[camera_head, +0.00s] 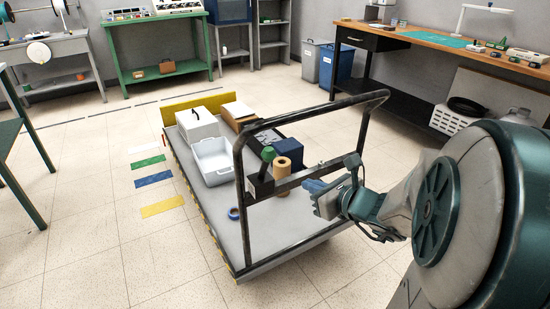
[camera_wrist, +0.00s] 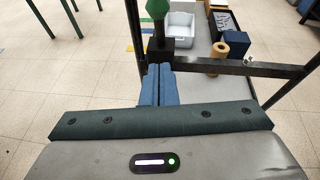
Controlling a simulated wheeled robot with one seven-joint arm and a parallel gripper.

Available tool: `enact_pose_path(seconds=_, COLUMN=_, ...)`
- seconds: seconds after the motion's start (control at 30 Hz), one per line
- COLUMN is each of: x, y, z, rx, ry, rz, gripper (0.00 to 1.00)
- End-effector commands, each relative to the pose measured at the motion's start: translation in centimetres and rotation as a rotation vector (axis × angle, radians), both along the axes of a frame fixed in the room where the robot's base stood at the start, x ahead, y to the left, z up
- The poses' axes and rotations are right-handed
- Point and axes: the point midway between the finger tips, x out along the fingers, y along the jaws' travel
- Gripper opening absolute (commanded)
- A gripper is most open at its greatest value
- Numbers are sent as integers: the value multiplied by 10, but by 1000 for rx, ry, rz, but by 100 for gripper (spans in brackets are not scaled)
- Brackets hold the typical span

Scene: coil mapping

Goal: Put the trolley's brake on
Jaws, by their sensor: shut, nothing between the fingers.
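The trolley (camera_head: 239,246) is a grey platform with a black tubular push handle at its near end. A dark lever with a green knob (camera_head: 268,154) stands on a black bracket (camera_head: 262,186) on the handle's crossbar.
The trolley carries a white bin (camera_head: 213,161), a white box (camera_head: 197,124), a brown roll (camera_head: 290,150), a blue box and a blue tape ring (camera_head: 233,213). The handle's upright and crossbar (camera_wrist: 250,69) are close to my gripper. Open floor lies left of the trolley; workbenches line the walls.

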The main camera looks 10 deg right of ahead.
Motion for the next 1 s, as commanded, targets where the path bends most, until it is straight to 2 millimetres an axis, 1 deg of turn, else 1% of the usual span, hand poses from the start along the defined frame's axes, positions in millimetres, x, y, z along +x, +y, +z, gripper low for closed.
enact_pose_path(seconds=0.1, x=12, y=7, z=-3, rx=2, ry=7, rz=3, gripper=0)
enact_pose_path(seconds=0.3, x=26, y=13, z=-6, rx=4, ry=5, rz=4, gripper=0)
enact_pose_path(seconds=0.77, x=54, y=26, z=-17, rx=0, ry=5, rz=2, gripper=0)
enact_pose_path(seconds=0.8, x=64, y=30, z=-26, rx=-2, ry=3, rz=5, gripper=0)
enact_pose_path(seconds=0.87, x=74, y=35, z=-30, rx=-1, ry=1, rz=5, gripper=0)
enact_pose_path(seconds=1.0, x=92, y=43, z=-17, rx=-3, ry=-1, rz=3, gripper=0)
